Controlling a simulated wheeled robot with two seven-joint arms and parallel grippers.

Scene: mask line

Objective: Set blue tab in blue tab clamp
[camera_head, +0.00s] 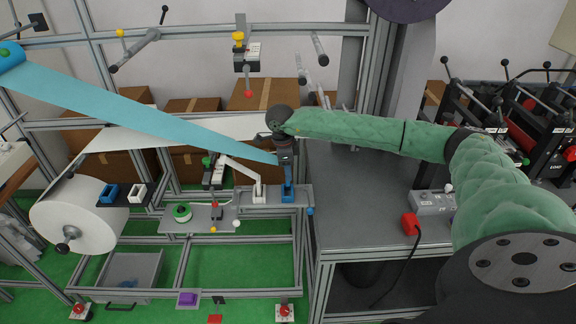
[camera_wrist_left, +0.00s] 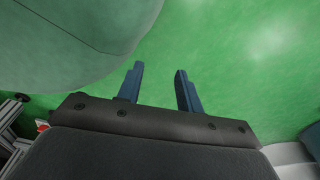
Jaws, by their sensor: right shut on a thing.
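A light-blue strip (camera_head: 140,110) runs down from a blue roll at the upper left, and its end, the blue tab (camera_head: 270,158), is at my right gripper (camera_head: 287,165). The right gripper points down and is shut on the tab; the grip itself is small and partly hidden. A blue upright fitting (camera_head: 288,191), which looks like the blue tab clamp, stands on a grey plate just below this gripper. I cannot tell whether tab and clamp touch. In the left wrist view, my left gripper (camera_wrist_left: 160,88) is open and empty, over green floor.
A white clamp (camera_head: 258,190) with a raised lever stands left of the blue one. A white roll (camera_head: 75,215) feeds a white strip behind. Blue and white holders (camera_head: 122,193) sit at left. A grey table (camera_head: 375,205) with a power box stands at right.

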